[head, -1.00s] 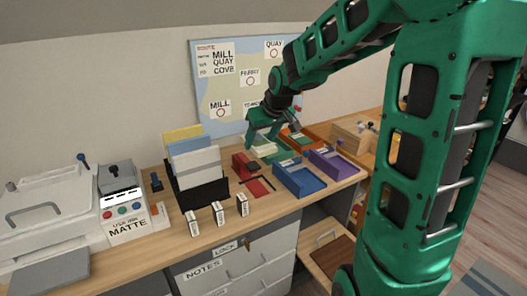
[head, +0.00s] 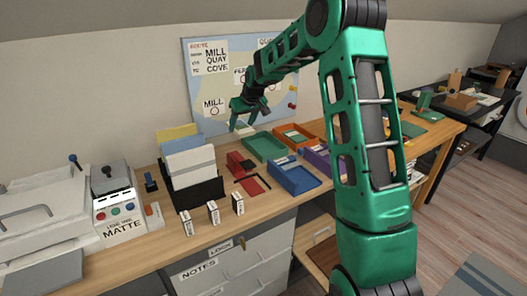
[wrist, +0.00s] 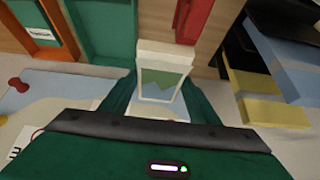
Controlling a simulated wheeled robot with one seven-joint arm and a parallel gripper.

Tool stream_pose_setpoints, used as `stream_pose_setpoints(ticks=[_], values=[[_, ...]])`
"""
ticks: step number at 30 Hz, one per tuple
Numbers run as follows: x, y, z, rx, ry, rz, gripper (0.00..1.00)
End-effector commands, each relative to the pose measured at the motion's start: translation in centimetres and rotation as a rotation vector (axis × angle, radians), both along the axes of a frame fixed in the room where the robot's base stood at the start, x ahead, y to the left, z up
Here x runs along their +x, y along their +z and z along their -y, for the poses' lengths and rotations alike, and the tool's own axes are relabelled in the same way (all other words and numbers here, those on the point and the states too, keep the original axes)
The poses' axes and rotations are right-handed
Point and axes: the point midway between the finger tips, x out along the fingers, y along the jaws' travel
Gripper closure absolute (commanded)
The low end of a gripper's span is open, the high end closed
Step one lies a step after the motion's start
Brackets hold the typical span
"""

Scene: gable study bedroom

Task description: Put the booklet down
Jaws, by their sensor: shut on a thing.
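The booklet (wrist: 163,85), white with a green picture on its cover, is between the two green fingers of my gripper (wrist: 159,95) in the wrist view. My gripper is shut on it. In the head view my gripper (head: 249,114) is above the back of the desk, in front of the wall map, with the pale booklet (head: 242,127) partly showing below it. The green tray (head: 262,147) stands to the right of and below my gripper; its inside looks empty.
An orange tray (head: 293,137), blue tray (head: 294,178) and purple tray (head: 317,157) stand by the green one. A red stapler-like object (head: 238,163) and a black file holder (head: 196,188) with folders are to the left. Small white-labelled blocks (head: 213,212) line the front.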

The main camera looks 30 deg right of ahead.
Motion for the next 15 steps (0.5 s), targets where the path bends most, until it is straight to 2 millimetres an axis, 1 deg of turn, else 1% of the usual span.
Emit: stream_pose_setpoints(ticks=[1, 3, 6, 11, 15], values=[[1.4, -0.9, 0.3, -0.001, 0.000, -0.003, 0.71], [2.7, -1.8, 0.7, -0.005, 0.000, -0.004, 0.71], [4.1, -2.6, 1.1, -0.010, -0.001, -0.005, 0.71], [4.8, -3.5, 1.9, -0.013, -0.004, -0.006, 0.71], [4.6, -4.8, 4.1, -0.013, -0.006, -0.006, 0.71]])
